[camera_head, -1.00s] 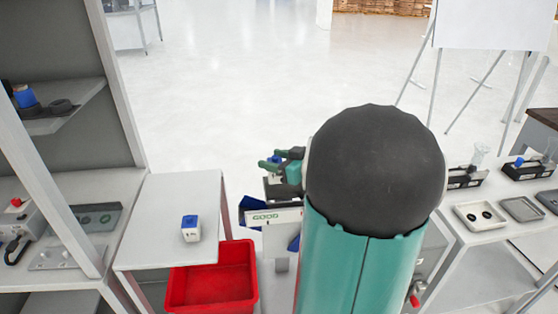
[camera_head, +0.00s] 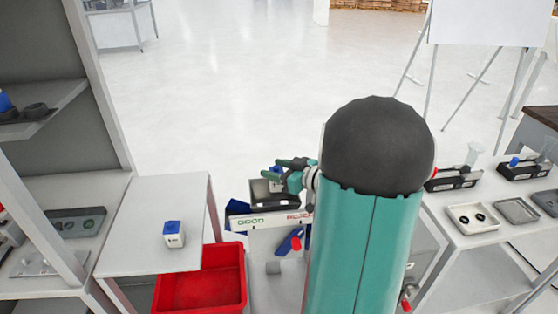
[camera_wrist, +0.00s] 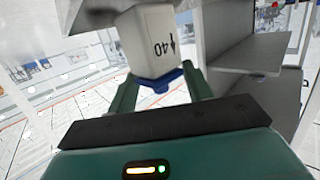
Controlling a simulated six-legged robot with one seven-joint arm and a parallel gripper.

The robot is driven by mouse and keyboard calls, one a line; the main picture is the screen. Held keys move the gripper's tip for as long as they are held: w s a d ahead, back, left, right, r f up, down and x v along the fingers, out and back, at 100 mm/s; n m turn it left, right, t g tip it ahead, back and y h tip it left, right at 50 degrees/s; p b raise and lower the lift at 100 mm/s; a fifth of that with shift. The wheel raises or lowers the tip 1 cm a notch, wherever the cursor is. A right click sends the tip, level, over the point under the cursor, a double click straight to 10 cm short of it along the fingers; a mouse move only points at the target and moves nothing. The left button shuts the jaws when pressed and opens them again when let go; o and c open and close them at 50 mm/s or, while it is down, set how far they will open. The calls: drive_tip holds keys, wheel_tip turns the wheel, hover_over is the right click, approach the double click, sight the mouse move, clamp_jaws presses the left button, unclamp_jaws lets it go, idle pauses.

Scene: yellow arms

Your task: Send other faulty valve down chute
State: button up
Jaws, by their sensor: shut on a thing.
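My gripper (camera_head: 284,172) is shut on a white valve with a blue part. In the wrist view the held valve (camera_wrist: 150,42) shows its white face with a "40" and an arrow, its blue part between my green fingers. In the head view it sits over the chute stand (camera_head: 270,222), whose panel reads "GOOD" and, partly hidden by my arm, another word starting "REJE". Another white valve with a blue top (camera_head: 173,234) stands upright on the grey table at left. My arm hides the right part of the chute stand.
A red bin (camera_head: 203,280) sits low beside the grey table (camera_head: 140,235). Shelving stands at far left. A right-hand bench holds trays (camera_head: 480,218) and black fixtures (camera_head: 455,178).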

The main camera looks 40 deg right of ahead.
drive_tip(key=shift+f, duration=0.9)
drive_tip(key=o, duration=1.1)
drive_tip(key=v, duration=1.4)
drive_tip(key=shift+w+r, duration=0.1)
drive_tip(key=shift+w, duration=0.05)
